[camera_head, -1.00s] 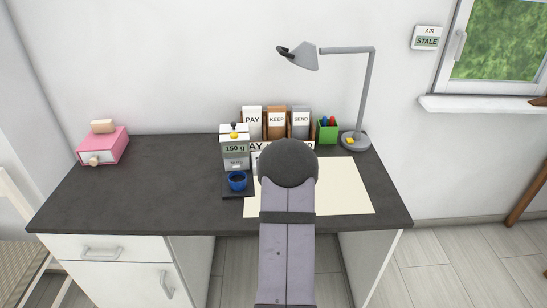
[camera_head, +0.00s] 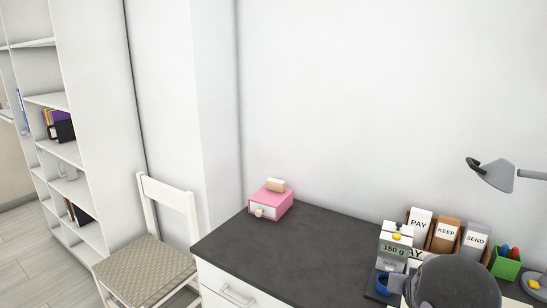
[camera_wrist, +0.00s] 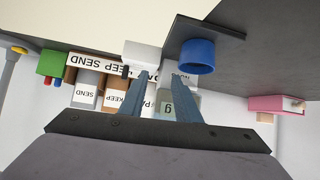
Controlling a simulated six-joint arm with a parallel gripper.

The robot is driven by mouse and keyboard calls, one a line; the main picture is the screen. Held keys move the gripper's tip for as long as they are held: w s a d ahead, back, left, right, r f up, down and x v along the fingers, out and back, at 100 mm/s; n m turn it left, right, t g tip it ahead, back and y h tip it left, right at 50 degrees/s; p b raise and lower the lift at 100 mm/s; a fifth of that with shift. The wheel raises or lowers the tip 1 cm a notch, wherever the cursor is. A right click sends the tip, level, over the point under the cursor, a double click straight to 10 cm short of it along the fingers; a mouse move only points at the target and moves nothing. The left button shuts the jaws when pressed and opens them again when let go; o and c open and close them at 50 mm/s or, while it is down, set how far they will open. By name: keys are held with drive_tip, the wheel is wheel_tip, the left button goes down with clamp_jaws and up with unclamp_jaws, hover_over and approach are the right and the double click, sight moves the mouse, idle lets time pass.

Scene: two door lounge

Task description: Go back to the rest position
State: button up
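My gripper (camera_wrist: 160,76) shows in the wrist view with its two blue-grey fingers apart and nothing between them. In the head view my rounded dark arm link covers part of the desk at the lower right, and the gripper itself is hidden.
The sorter (camera_head: 446,234) labelled PAY, KEEP and SEND, a green pen holder (camera_head: 506,265) and a grey lamp (camera_head: 495,174) stand on the right. A pink box (camera_head: 270,204) sits at the desk's far left corner. The dark desk (camera_head: 300,250) between is clear. A chair (camera_head: 150,255) stands left.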

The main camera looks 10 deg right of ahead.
drive_tip(key=a, duration=0.3)
drive_tip(key=a+f+n+g+y, duration=0.1)
drive_tip(key=a, duration=0.3)
drive_tip(key=s+a+y+b, duration=0.1)
drive_tip(key=a, duration=0.3)
drive_tip(key=shift+f+n, duration=0.2)
drive_tip(key=shift+n, duration=0.1)
drive_tip(key=s+a+f+n+g+y+b, duration=0.1)
drive_tip(key=s+a+n+g, duration=0.15)
drive_tip(key=s+a, duration=0.6)
drive_tip(key=s+a+f+n+g+y, duration=0.1)
drive_tip(key=s+a+g+y, duration=0.15)
drive_tip(key=s+a, duration=0.6)
drive_tip(key=s+a+f+n+g+y+b, duration=0.1)
drive_tip(key=s+a+f+n+g, duration=0.15)
drive_tip(key=s+a, duration=0.65)
wheel_tip(320, 180, up, 15)
drive_tip(key=w+a+p, duration=0.1)
drive_tip(key=w+p, duration=0.1)
drive_tip(key=p, duration=1.2)
drive_tip(key=shift+w+a+f+m, duration=0.15)
drive_tip(key=shift+w+m, duration=0.25)
